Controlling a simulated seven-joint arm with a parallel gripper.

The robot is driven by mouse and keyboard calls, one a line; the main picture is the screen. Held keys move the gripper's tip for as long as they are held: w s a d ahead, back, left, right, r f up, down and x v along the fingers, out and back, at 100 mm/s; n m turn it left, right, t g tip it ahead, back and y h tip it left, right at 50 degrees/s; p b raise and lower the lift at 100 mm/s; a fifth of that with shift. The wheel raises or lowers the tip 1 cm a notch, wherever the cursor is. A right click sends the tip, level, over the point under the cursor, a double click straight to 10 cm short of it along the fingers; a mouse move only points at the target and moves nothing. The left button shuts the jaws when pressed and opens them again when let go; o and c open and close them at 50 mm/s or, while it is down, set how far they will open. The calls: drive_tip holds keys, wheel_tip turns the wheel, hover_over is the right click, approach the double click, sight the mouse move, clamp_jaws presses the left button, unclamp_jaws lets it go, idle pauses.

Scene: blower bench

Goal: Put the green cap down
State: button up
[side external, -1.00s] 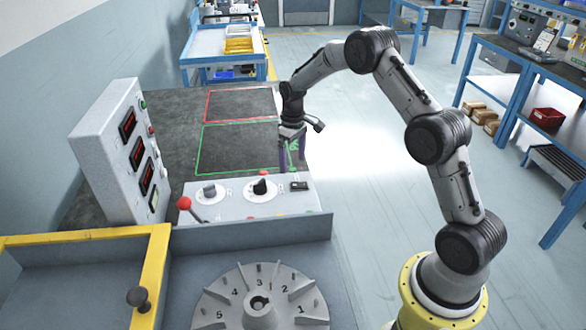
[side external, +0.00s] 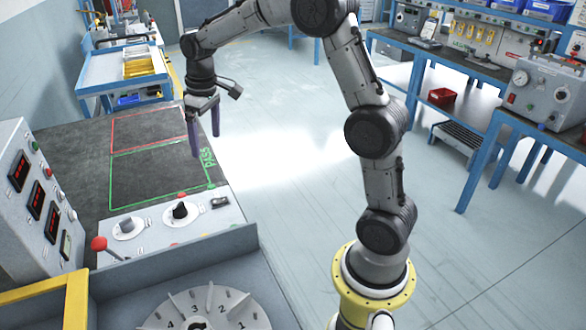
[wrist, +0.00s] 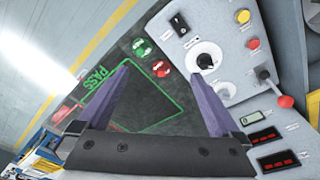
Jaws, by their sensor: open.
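My gripper (side external: 205,146) is open, with its two purple fingers pointing down above the right part of the dark bench top. Nothing shows between the fingers in the side view. The wrist view also shows the gripper (wrist: 162,72) spread and empty. A small green round piece, which looks like the green cap (wrist: 141,47), rests by the corner of the green outline near the control panel. It is a tiny green spot in the side view (side external: 211,186), below the fingers and apart from them. Its exact side of the outline is unclear.
A similar red piece (wrist: 160,68) lies beside the green one, close to the panel. The control panel (side external: 150,232) carries knobs and a switch. A red-handled lever (side external: 100,244) stands at its left. The green-outlined area (side external: 150,178) looks clear.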

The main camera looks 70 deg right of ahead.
drive_tip(key=s+a+r+t, duration=0.1)
drive_tip(key=s+a+r, duration=0.15)
drive_tip(key=s, duration=0.45)
drive_tip(key=s+a+r+t, duration=0.1)
drive_tip(key=s+a+r, duration=0.1)
drive_tip(key=s+a, duration=0.3)
drive_tip(key=s+a+r+t, duration=0.1)
drive_tip(key=s+a+r, duration=0.15)
drive_tip(key=s, duration=0.55)
drive_tip(key=s+a+f+t, duration=0.1)
drive_tip(key=s+f, duration=0.1)
drive_tip(key=s, duration=0.5)
drive_tip(key=shift+s+f, duration=0.2)
drive_tip(key=shift+f, duration=0.15)
